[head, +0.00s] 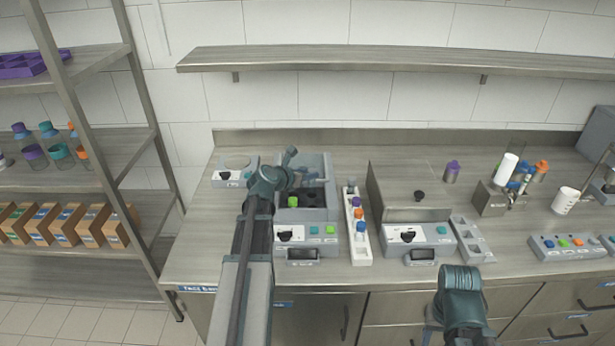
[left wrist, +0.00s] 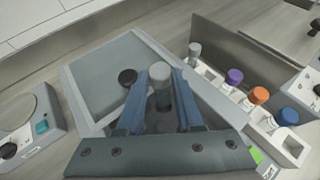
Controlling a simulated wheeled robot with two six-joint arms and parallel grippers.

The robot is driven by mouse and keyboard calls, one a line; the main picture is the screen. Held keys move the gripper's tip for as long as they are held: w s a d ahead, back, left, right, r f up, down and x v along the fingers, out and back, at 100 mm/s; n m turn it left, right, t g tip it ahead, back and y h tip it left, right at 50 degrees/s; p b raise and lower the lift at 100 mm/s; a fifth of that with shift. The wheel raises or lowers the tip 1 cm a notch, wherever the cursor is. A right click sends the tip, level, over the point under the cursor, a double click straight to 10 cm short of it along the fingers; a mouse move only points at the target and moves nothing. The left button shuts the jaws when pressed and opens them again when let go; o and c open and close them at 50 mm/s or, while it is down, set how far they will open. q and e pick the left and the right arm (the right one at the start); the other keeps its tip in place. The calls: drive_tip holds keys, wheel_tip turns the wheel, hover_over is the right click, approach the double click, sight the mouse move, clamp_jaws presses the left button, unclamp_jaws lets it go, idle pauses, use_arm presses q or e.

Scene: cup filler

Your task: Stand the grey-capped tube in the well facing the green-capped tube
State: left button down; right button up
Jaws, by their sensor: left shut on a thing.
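My left gripper (left wrist: 161,92) is shut on a grey-capped tube (left wrist: 160,78), which stands between its two blue fingers in the left wrist view. In the head view the left gripper (head: 287,168) is over the open grey machine (head: 324,165), at its left side. A green-capped tube (head: 293,201) shows inside the machine, near the front of its dark well area (head: 311,198). The fingers hide the lower part of the held tube and whether it is inside a well. My right arm shows at the lower right of the head view, but its fingers do not.
A white rack (head: 357,246) right of the machine holds grey-, purple-, orange- and blue-capped tubes. A second grey machine (head: 416,236) stands further right, beside a grey tray (head: 471,240). A small device (head: 232,178) is at the left. A shelf (head: 400,58) spans the wall.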

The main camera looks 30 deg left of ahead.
use_arm(q)
drive_tip(key=shift+f+b, duration=0.5)
drive_tip(key=shift+b, duration=0.05)
drive_tip(key=shift+f, duration=0.15)
drive_tip(key=c, duration=0.6)
unclamp_jaws()
drive_tip(key=shift+o, duration=0.2)
